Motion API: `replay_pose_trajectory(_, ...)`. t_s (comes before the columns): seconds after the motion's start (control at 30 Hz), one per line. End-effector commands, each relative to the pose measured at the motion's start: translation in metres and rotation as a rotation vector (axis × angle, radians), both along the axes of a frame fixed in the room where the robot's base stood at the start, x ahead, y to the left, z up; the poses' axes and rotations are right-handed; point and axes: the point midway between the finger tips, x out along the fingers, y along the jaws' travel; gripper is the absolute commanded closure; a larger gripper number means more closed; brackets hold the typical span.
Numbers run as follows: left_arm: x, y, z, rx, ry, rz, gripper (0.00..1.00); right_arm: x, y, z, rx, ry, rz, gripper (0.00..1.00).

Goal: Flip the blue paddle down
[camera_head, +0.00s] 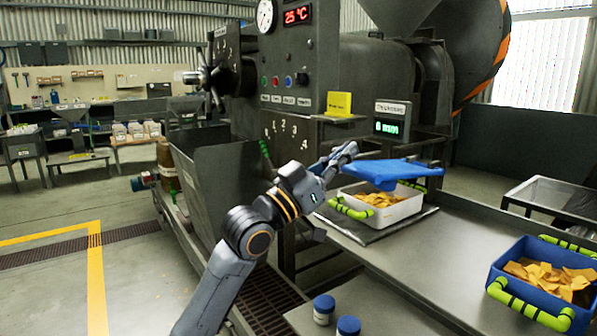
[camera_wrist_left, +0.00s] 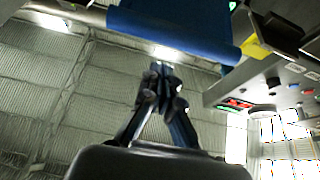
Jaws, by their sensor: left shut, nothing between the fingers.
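The blue paddle (camera_head: 385,172) sticks out from the front of the grey machine, roughly level, above a white crate. In the left wrist view the blue paddle (camera_wrist_left: 175,28) spans the top of the picture, beyond the fingertips. My left gripper (camera_head: 347,152) is shut and empty, just left of the paddle's left edge. In the left wrist view my left gripper (camera_wrist_left: 162,70) has its fingertips together, pointing toward the paddle. I cannot tell whether they touch it. My right gripper is not in view.
A white crate (camera_head: 405,208) with green handles and yellow pieces stands under the paddle. A blue crate (camera_head: 505,292) of yellow pieces sits on the table at right. Blue-lidded jars (camera_head: 323,310) stand at the front. A yellow tag (camera_head: 339,103) and a timer display (camera_head: 388,127) are above the paddle.

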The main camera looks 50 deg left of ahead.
Motion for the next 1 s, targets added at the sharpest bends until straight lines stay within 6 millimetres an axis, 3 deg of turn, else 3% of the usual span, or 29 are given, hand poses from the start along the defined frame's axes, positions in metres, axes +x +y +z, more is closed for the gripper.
replay_pose_trajectory(0.17, 0.002, 0.0, 0.013, 0.002, -0.005, 0.0, 1.0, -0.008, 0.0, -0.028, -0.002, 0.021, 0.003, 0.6)
replay_pose_trajectory(0.7, -0.075, 0.011, -0.026, 0.001, -0.004, 0.002, 1.0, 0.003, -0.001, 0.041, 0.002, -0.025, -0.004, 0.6)
replay_pose_trajectory(1.0, -0.089, 0.013, -0.029, 0.001, -0.006, 0.001, 1.0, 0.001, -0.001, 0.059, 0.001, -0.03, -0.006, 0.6)
